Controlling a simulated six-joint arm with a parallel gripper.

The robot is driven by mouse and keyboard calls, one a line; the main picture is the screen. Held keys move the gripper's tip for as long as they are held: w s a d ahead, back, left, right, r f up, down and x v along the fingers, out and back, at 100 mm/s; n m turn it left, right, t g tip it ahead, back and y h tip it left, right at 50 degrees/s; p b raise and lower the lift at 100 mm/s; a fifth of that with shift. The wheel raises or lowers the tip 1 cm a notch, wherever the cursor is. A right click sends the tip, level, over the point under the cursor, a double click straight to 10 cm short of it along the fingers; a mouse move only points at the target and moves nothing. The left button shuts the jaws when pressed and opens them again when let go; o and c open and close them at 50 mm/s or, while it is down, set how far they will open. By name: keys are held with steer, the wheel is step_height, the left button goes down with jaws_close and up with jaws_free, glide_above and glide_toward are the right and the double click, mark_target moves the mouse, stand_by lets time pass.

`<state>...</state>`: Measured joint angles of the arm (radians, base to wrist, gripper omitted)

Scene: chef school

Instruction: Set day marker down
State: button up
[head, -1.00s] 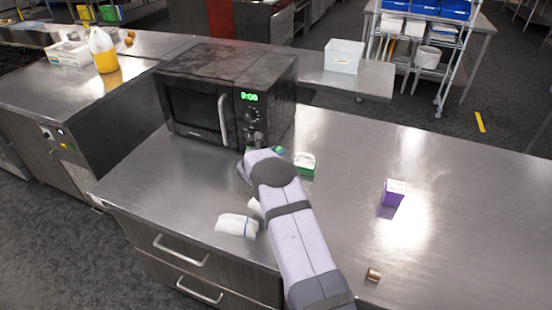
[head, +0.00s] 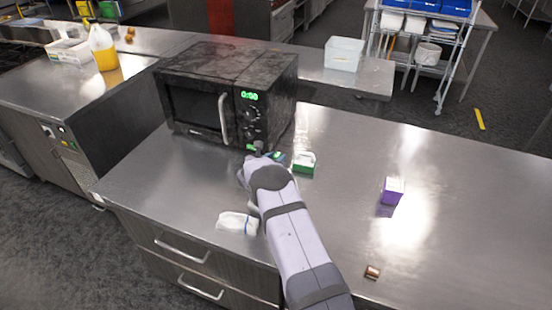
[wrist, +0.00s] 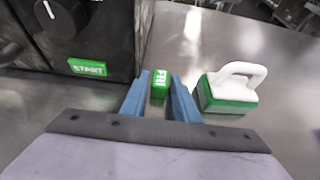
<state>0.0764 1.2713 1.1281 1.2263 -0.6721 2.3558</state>
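The day marker (wrist: 161,84) is a small green block with "FRI" in white on it. In the wrist view it sits between the two blue fingers of my gripper (wrist: 161,90), which appear to press on both its sides. In the head view my gripper (head: 274,157) is low over the steel counter, just in front of the microwave's right corner, and the marker is mostly hidden there. I cannot tell whether the marker touches the counter.
A green block with a white handle (wrist: 230,88) stands close to the right of my gripper. The microwave (head: 225,95) with its green START button (wrist: 87,68) is close on the left. A purple box (head: 392,190), a copper-coloured piece (head: 373,272) and a white packet (head: 238,222) lie apart. The counter's right side is mostly clear.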

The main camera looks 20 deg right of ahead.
steer(key=shift+r, duration=0.1)
steer(key=shift+r+p, duration=0.15)
steer(key=shift+p, duration=0.15)
steer(key=b+v, duration=0.3)
steer(key=v, duration=0.9)
steer(key=shift+b, duration=0.3)
steer(key=shift+a, duration=0.1)
